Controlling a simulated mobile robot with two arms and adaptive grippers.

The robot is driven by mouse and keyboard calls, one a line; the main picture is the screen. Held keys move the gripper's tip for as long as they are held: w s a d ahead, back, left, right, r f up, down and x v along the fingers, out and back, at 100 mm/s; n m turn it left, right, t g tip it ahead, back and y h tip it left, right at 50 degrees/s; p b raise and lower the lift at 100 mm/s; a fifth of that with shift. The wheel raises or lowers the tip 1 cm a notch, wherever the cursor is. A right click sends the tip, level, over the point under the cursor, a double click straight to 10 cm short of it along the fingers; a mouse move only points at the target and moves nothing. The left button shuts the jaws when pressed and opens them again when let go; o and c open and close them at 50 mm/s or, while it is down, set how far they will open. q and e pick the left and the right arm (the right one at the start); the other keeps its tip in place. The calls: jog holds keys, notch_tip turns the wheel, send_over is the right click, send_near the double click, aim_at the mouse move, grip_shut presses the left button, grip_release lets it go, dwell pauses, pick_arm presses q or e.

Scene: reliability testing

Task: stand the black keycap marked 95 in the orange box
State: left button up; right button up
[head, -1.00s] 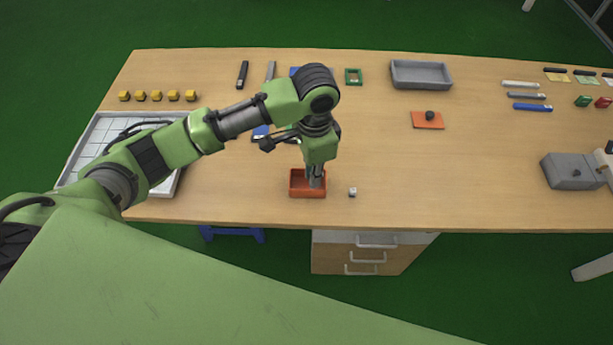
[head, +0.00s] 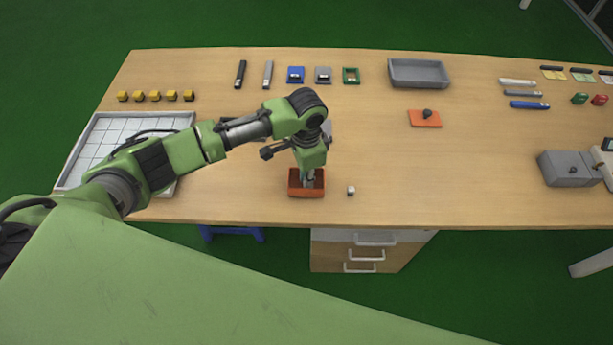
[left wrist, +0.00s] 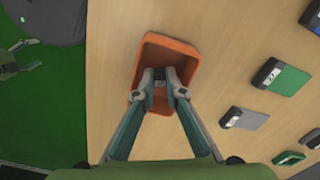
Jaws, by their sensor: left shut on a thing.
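The orange box (head: 294,190) stands near the front edge of the table; the left wrist view shows its open top and inner wall (left wrist: 178,47). My left gripper (head: 308,181) points down into the box, fingertips around its middle. In the left wrist view the fingertips (left wrist: 160,84) are shut on a small dark keycap (left wrist: 160,82), largely hidden between them. I cannot read its marking, nor tell whether it touches the box floor. My right gripper is not in view.
A grey tray (head: 419,73) and an orange plate with a black knob (head: 424,118) are farther back. A white gridded tray (head: 88,152) lies at the left. The table's middle right is clear.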

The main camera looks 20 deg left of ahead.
pick_arm(q)
jog(key=shift+f, duration=0.15)
jog(key=o, duration=0.5)
jog(key=shift+c, duration=0.2)
notch_tip(320, 180, up, 12)
jog(key=shift+r+b, duration=0.2)
jog(key=shift+b, duration=0.15)
